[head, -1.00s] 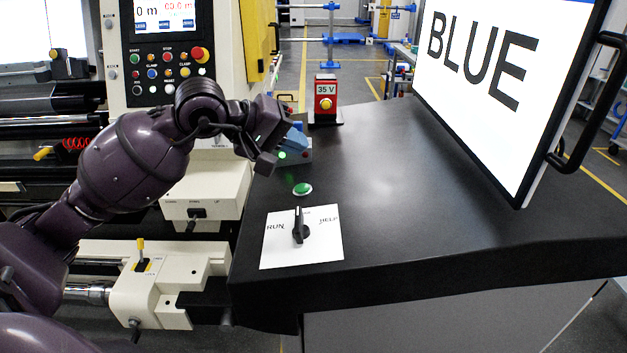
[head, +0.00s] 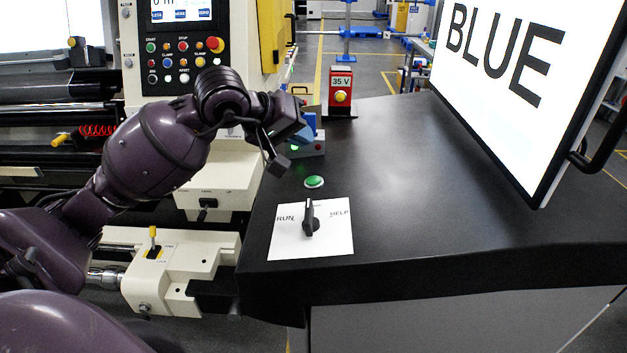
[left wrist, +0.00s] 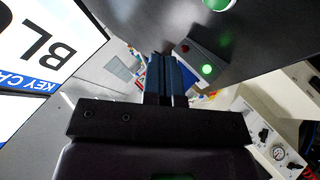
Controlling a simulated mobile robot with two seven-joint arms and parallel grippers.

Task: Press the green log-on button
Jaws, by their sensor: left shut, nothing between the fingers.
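A green domed button (head: 314,182) in a pale ring sits on the black desk top, behind the white RUN/HELP plate. It also shows at the top edge of the left wrist view (left wrist: 217,4), partly cut off. My left gripper (head: 279,166) is in the air over the desk's left edge, left of the button and apart from it. In the left wrist view its dark fingers (left wrist: 166,80) are together with nothing between them. My right gripper is not in view.
A grey box (left wrist: 205,62) with a lit green light and a red one stands behind the button. A black selector knob (head: 310,220) stands on the white plate (head: 335,242). A red 35 V box (head: 341,95) is farther back. A large BLUE screen (head: 500,110) borders the right.

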